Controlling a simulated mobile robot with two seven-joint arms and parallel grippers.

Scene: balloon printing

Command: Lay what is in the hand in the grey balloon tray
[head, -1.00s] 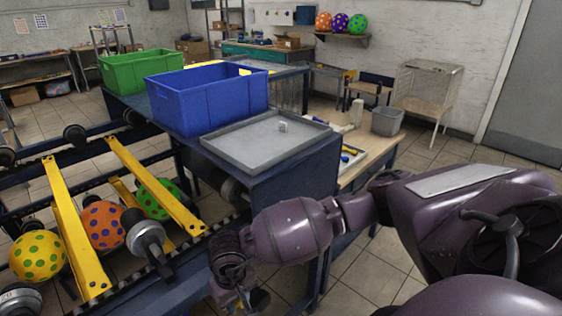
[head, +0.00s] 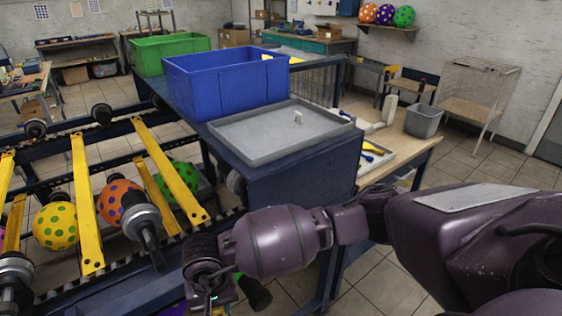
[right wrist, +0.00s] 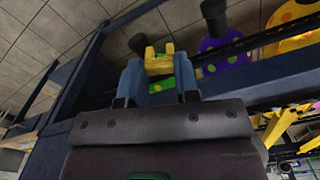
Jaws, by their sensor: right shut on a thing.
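The grey balloon tray (head: 236,150) lies on the dark blue table in the head view, with one small white thing (head: 298,118) in it. My right gripper (head: 215,296) is low in the head view, in front of the table and below the tray's level. In the right wrist view its two blue-grey fingers (right wrist: 158,76) are shut on a small yellow thing (right wrist: 158,60). A green patch shows behind it; I cannot tell whether it belongs to the held thing. The fingertips are mostly hidden in the head view. My left gripper is not in view.
A blue crate (head: 215,90) stands behind the tray and a green crate (head: 170,53) beyond it. Spotted balloons, yellow (head: 56,226) and orange (head: 118,200), sit in the frame with yellow bars (head: 88,220) at left. A grey bin (head: 424,120) stands at right.

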